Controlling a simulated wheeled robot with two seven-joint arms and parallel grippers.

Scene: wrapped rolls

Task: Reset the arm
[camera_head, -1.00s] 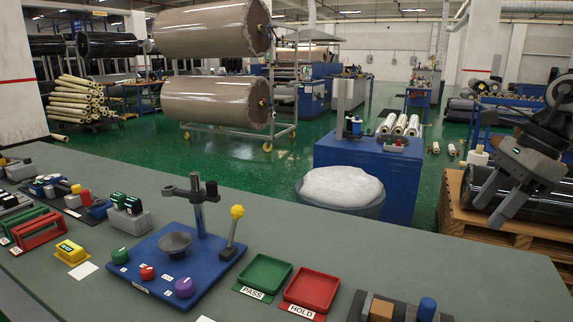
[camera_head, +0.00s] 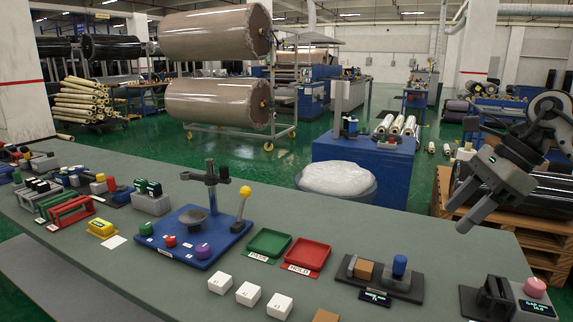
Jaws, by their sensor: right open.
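My right gripper (camera_head: 459,216) is at the right side of the head view, above and beyond the far edge of the grey table (camera_head: 160,265). Its grey fingers point down and to the left, apart from each other, with nothing between them. It touches nothing on the table. The dark arm link behind it reaches in from the right. My left arm and gripper are not in view.
The table holds a blue fixture (camera_head: 228,233) with a post and yellow-knobbed lever, a green tray (camera_head: 268,241), a red tray (camera_head: 307,255) and white blocks (camera_head: 248,294). A wooden pallet (camera_head: 540,243) with a black roll stands behind the gripper.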

